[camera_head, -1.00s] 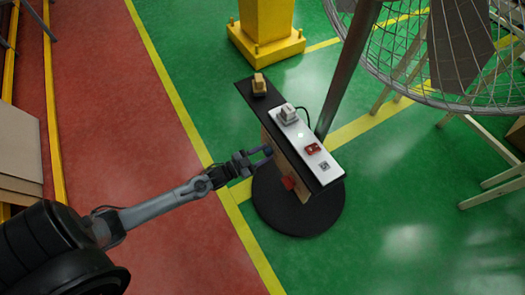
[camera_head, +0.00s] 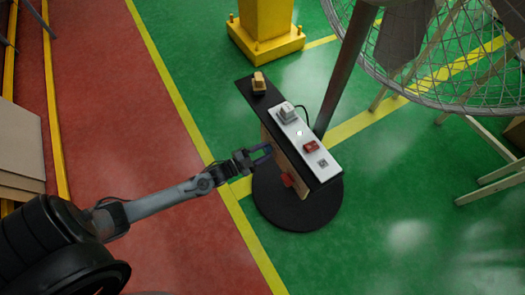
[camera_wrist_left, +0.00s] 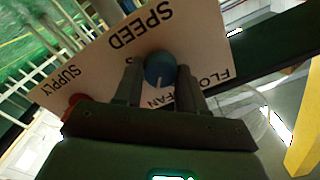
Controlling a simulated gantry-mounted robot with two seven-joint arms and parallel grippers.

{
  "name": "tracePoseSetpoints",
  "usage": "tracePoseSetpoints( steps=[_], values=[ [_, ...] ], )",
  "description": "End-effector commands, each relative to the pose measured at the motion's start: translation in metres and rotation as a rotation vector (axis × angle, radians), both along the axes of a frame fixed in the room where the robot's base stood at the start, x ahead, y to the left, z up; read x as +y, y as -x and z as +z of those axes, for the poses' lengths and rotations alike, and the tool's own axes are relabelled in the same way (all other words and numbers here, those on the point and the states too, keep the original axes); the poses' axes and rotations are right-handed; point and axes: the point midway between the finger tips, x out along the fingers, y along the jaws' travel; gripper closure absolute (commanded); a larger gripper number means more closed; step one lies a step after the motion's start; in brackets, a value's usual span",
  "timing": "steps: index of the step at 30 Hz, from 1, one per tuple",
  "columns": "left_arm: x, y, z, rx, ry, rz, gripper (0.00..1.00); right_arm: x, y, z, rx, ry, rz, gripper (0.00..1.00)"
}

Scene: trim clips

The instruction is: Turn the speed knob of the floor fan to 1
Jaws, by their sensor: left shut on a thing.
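The blue speed knob (camera_wrist_left: 160,69) sits on the tan front panel of the fan's control box, below the printed word SPEED, which reads upside down in the left wrist view. A short pale line marks the knob's lower side in that view. My left gripper (camera_wrist_left: 158,84) has one finger on each side of the knob and is shut on it. In the head view my left gripper (camera_head: 263,153) reaches the box's left face (camera_head: 284,157); the knob is hidden there. The scale marks are mostly covered by the fingers. My right gripper is not in view.
A red knob (camera_wrist_left: 76,99) marked SUPPLY is beside the speed knob. The box top carries a white strip with a red switch (camera_head: 311,146) and a grey plug (camera_head: 287,112). The fan's pole (camera_head: 345,70) and wire cage (camera_head: 440,60) rise behind. A yellow post (camera_head: 266,30) stands farther back.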

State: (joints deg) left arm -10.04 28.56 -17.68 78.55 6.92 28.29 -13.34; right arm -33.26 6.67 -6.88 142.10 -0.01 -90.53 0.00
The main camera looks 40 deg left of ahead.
Motion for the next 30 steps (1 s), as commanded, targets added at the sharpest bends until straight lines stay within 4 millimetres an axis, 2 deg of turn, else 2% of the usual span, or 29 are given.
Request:
tracePoseSetpoints(
  steps=[2,3,7,20,23,30],
  values=[
    [0.000,0.000,0.001,-0.002,0.001,-0.001,0.90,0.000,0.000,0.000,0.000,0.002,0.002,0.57],
    [0.000,0.000,0.001,-0.002,0.002,-0.001,0.57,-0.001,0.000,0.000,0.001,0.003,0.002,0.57],
    [0.000,0.000,0.001,-0.002,0.002,-0.001,0.37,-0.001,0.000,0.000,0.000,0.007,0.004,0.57],
    [0.002,0.006,0.001,0.002,0.001,0.000,0.36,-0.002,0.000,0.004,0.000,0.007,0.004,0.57],
    [0.005,0.017,0.002,0.003,0.001,-0.001,0.36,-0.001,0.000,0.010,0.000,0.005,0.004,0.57],
    [0.018,0.056,0.003,0.004,0.001,0.000,0.36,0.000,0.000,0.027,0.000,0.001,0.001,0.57]
  ],
)
